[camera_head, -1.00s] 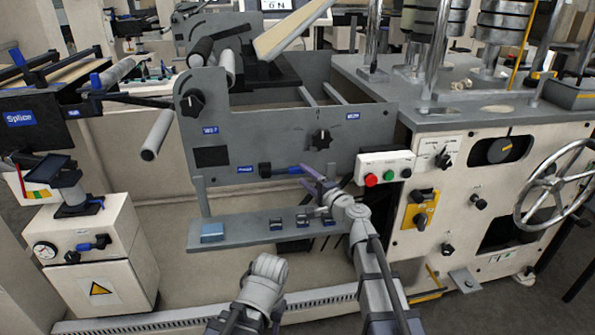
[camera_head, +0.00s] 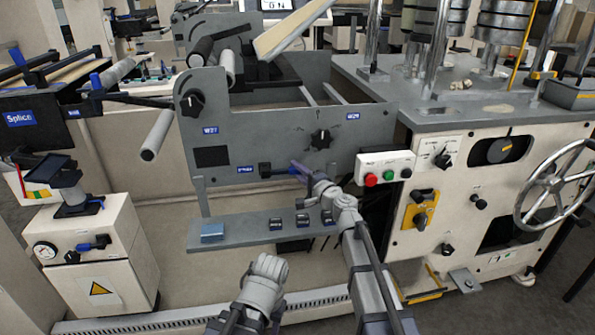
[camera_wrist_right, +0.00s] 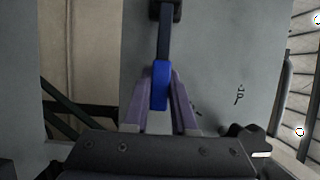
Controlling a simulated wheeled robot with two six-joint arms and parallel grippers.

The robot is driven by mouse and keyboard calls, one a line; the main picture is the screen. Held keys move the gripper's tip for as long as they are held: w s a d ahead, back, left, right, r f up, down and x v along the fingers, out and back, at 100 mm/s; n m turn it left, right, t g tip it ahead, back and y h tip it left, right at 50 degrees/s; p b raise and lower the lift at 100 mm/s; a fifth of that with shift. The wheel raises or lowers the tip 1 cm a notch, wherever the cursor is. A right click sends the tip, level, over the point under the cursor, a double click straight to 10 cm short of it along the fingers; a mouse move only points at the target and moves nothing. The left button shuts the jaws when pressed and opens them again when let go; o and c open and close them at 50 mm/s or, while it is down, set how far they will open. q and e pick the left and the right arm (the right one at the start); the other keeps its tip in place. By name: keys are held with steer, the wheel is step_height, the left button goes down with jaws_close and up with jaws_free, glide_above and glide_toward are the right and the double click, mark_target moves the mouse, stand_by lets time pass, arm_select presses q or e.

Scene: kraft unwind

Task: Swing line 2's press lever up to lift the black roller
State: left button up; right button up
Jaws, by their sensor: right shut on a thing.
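The press lever (camera_head: 280,171) is a dark bar with a blue grip on the grey side plate, beside a small blue label. It lies nearly level, pointing right from its dark pivot block (camera_head: 265,170). My right gripper (camera_head: 302,170) is at its blue end. In the right wrist view the gripper (camera_wrist_right: 160,92) has its two fingers closed on either side of the blue grip (camera_wrist_right: 160,82). The black roller (camera_head: 202,50) sits at the top left of the plate, by a pale roller (camera_head: 227,66). My left arm shows low in the middle; its fingertips cannot be made out.
A white button box (camera_head: 384,168) with red and green buttons is just right of my right gripper. A grey shelf (camera_head: 235,233) with small switches runs below the lever. A black knob (camera_head: 320,139) is above it. A handwheel (camera_head: 556,186) stands far right.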

jaws_close()
stand_by(0.8)
arm_select(q)
steer(key=shift+r, duration=0.15)
arm_select(e)
steer(key=shift+r, duration=0.1)
